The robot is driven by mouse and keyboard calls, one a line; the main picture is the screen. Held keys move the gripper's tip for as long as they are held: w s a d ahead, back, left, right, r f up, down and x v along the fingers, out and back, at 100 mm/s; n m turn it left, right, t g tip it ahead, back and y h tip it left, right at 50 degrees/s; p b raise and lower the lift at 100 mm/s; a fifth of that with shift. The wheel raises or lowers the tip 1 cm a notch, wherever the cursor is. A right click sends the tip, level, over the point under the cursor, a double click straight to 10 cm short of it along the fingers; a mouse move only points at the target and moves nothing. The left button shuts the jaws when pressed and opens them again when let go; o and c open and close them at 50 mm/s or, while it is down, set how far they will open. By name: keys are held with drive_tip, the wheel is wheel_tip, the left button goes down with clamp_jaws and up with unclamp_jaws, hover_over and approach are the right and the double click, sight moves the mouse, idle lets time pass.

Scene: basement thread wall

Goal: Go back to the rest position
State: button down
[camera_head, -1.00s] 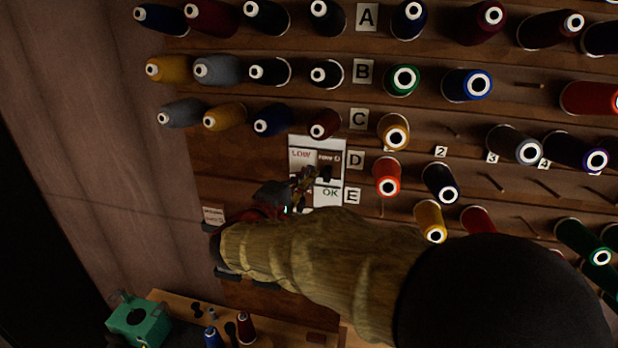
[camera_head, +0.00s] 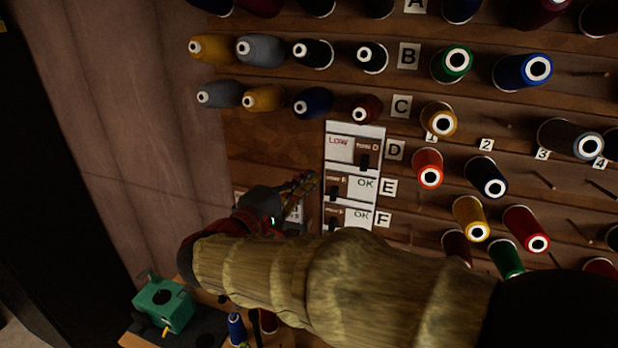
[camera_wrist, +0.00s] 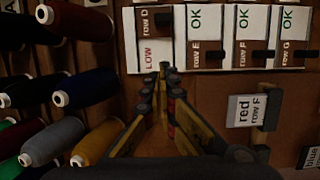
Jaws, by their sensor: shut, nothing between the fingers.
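My gripper (camera_head: 306,182) is in front of the thread wall, just left of the white sign panel (camera_head: 340,128) in the head view. Its two fingers are together with nothing between them; in the wrist view the fingertips (camera_wrist: 163,70) meet below the panel's row D part. The panel has dark sliders. Row D (camera_wrist: 152,20) shows LOW, while rows E (camera_wrist: 200,20), F and G show OK. My sleeve-covered arm hides the lower part of the panel and wall in the head view.
Thread cones on pegs fill the wall, such as a green one (camera_head: 452,65) and an orange one (camera_head: 428,168). A "red row F" card (camera_wrist: 245,112) is on the wall. A green device (camera_head: 162,305) stands on the bench at lower left. Bare wall (camera_head: 120,120) is at left.

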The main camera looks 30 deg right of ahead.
drive_tip(key=shift+d, duration=0.1)
idle(0.3)
drive_tip(key=s+a+f+n+g+y+b, duration=0.1)
drive_tip(key=s+f+g+y, duration=0.2)
drive_tip(key=f, duration=0.6)
drive_tip(key=s+f+g+y, duration=0.25)
drive_tip(key=s+f, duration=0.25)
drive_tip(key=f, duration=0.3)
drive_tip(key=s+a+f+m+t+y+b, duration=0.1)
drive_tip(key=s+a+f+m+y+b, duration=0.2)
drive_tip(key=s+f+y+b, duration=0.2)
drive_tip(key=s+a+f+m+t+y+b, duration=0.1)
drive_tip(key=s+a+f+m+y+b, duration=0.2)
drive_tip(key=s+f+b, duration=0.6)
drive_tip(key=shift+s+a+f+m+y+b, duration=0.2)
drive_tip(key=shift+s+f+m+y+b, duration=0.3)
drive_tip(key=shift+f+y, duration=0.4)
drive_tip(key=shift+w+r, duration=0.1)
